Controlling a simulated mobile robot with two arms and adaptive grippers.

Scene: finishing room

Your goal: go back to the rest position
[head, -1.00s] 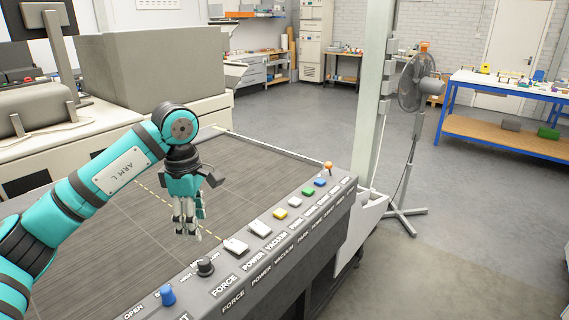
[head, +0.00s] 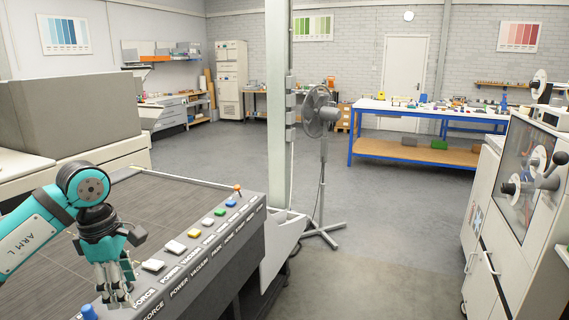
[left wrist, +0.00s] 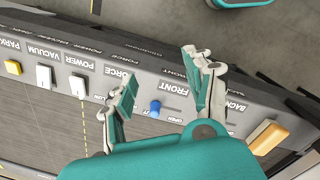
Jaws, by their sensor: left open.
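My left gripper (head: 118,290) hangs from the teal left arm at the lower left of the head view, over the front part of the machine's dark panel (head: 165,205). It is open and nothing is between its fingers. In the left wrist view its two fingers (left wrist: 160,90) are spread apart above the control strip, with a blue knob (left wrist: 155,108) between and below them. The sloped control strip (head: 232,228) carries white, yellow, green and blue buttons and an orange-tipped knob (head: 238,190). My right gripper is in neither view.
A standing fan (head: 321,115) is beyond the pillar (head: 278,100). A blue-framed table (head: 420,153) stands at the back. A light-coloured machine (head: 520,200) with reels is at the right. The grey floor (head: 390,240) between is clear.

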